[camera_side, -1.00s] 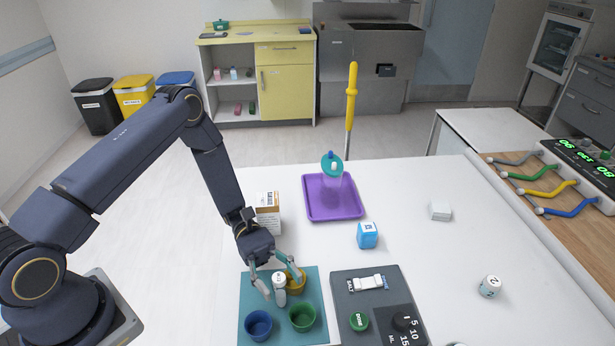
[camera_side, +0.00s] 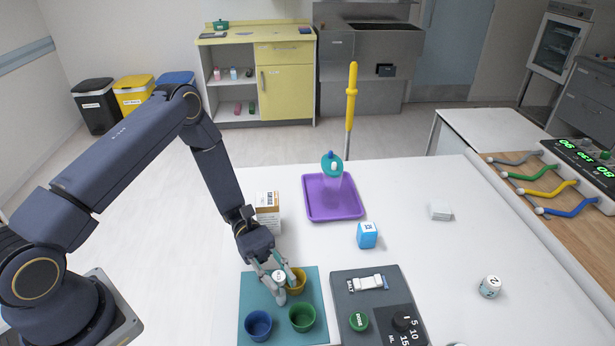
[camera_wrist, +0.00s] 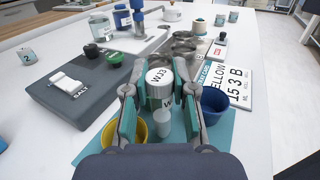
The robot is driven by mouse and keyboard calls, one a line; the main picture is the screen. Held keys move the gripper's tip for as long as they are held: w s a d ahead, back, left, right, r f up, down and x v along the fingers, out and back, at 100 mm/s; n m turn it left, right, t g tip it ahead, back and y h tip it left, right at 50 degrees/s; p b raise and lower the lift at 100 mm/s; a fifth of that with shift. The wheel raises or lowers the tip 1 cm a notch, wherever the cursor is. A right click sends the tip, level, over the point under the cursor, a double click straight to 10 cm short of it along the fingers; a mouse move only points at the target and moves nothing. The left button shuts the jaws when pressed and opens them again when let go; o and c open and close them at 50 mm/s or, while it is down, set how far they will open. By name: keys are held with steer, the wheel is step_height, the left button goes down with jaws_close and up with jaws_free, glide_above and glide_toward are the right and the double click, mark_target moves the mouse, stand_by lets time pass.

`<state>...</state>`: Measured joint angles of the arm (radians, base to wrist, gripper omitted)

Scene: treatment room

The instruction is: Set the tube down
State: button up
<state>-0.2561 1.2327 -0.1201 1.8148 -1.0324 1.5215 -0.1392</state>
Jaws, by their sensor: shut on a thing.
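The tube is small and white with a white cap marked in dark letters; it stands upright between my fingers in the wrist view (camera_wrist: 160,78) and in the side view (camera_side: 279,277). My gripper (camera_side: 280,285) is shut on it, one finger on each side; it also shows in the wrist view (camera_wrist: 158,100). The tube is over the teal mat (camera_side: 254,290). I cannot tell whether its foot touches the mat. A yellow cup (camera_side: 297,285) is close beside the fingers, partly hidden by them.
A blue cup (camera_side: 258,324) and a green cup (camera_side: 302,318) stand on the mat. A grey panel (camera_side: 345,285) with a knob lies to the right. A carton (camera_side: 268,203), purple tray (camera_side: 318,211) and blue box (camera_side: 367,235) stand farther back. A lettered card (camera_wrist: 232,82) lies past the blue cup.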

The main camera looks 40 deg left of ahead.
step_height(320, 180, up, 2)
steer(key=shift+r, duration=0.15)
steer(key=s+a+r, duration=0.2)
steer(key=s+r, duration=0.5)
steer(key=r, duration=0.1)
steer(key=s+a+r, duration=0.3)
steer(key=s+r, duration=0.3)
steer(key=r, duration=0.1)
steer(key=w+a+n+t+y, duration=0.1)
steer(key=w+a+n+t, duration=0.35)
steer(key=w+t, duration=0.5)
steer(key=w+a+n+t+y, duration=0.1)
steer(key=w+a+n+t, duration=0.35)
steer(key=w, duration=0.75)
steer(key=w+a+n+t+y, duration=0.9)
steer(key=a, duration=0.5)
steer(key=shift+y, duration=0.3)
steer(key=shift+w+a+f, duration=0.6)
steer(key=shift+w+f, duration=1.75)
steer(key=shift+f, duration=0.6)
steer(key=shift+w+a+f, duration=0.6)
steer(key=shift+w+f, duration=1.75)
steer(key=shift+f, duration=0.6)
steer(key=shift+w+a+f, duration=0.6)
steer(key=shift+w+f, duration=1.75)
steer(key=shift+f, duration=0.6)
